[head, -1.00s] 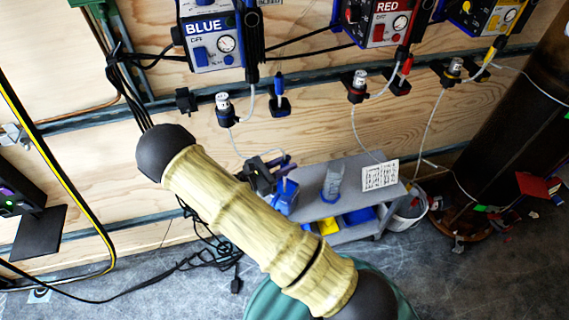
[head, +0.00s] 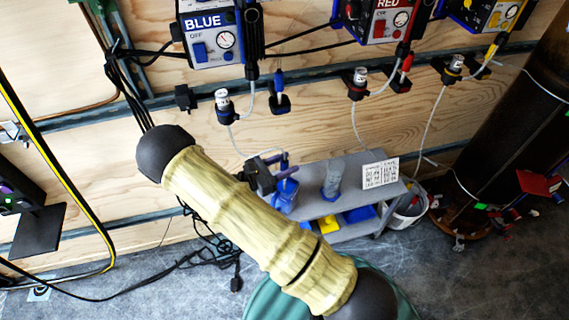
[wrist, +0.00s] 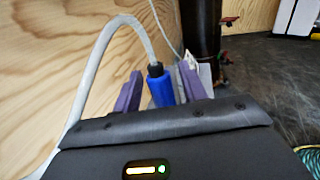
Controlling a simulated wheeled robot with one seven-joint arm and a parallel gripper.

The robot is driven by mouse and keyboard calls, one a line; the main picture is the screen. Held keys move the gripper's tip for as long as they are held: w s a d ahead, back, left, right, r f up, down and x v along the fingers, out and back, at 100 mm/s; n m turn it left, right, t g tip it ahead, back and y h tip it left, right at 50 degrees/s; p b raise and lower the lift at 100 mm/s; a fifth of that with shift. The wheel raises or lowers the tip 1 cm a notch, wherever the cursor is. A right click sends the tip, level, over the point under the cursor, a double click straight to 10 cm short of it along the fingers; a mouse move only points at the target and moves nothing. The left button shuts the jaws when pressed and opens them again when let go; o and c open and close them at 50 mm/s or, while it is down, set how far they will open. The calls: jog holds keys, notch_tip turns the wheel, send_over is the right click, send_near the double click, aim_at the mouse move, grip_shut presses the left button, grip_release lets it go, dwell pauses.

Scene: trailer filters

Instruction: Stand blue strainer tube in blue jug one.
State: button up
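My gripper (head: 286,171), with purple fingers, is over the left end of the grey cart. In the wrist view, its fingers (wrist: 160,75) are on either side of the blue strainer tube (wrist: 161,90), which has a black top and a pale hose. A blue jug (head: 284,199) stands on the cart just under the fingers. The tube's lower end is hidden, so I cannot tell whether it is inside the jug.
A clear bluish jug (head: 332,182) stands on the grey cart (head: 353,171), left of a printed card (head: 380,174). Blue and yellow bins (head: 358,215) sit on its lower shelf. The plywood wall behind carries the BLUE control box (head: 211,38) and hose fittings. A white bucket (head: 408,208) is at right.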

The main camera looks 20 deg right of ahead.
jog(key=shift+a, duration=0.1)
jog(key=p+v, duration=0.1)
jog(key=v, duration=1.6)
jog(key=shift+s+a, duration=0.1)
dwell(0.6)
jog(key=s+d+r+m+g+y, duration=0.1)
jog(key=s+d+r+m+y, duration=0.4)
jog(key=d+r+m+y, duration=0.35)
jog(key=s+d+r+m+g+y, duration=0.1)
jog(key=s+d+r+m+y, duration=0.45)
jog(key=d+m+y, duration=0.5)
notch_tip(320, 180, up, 25)
jog(key=a+m+h+p, duration=0.1)
jog(key=a+m+p, duration=0.1)
jog(key=p, duration=2.2)
jog(key=shift+w+f+h, duration=0.2)
jog(key=shift+w+h, duration=0.1)
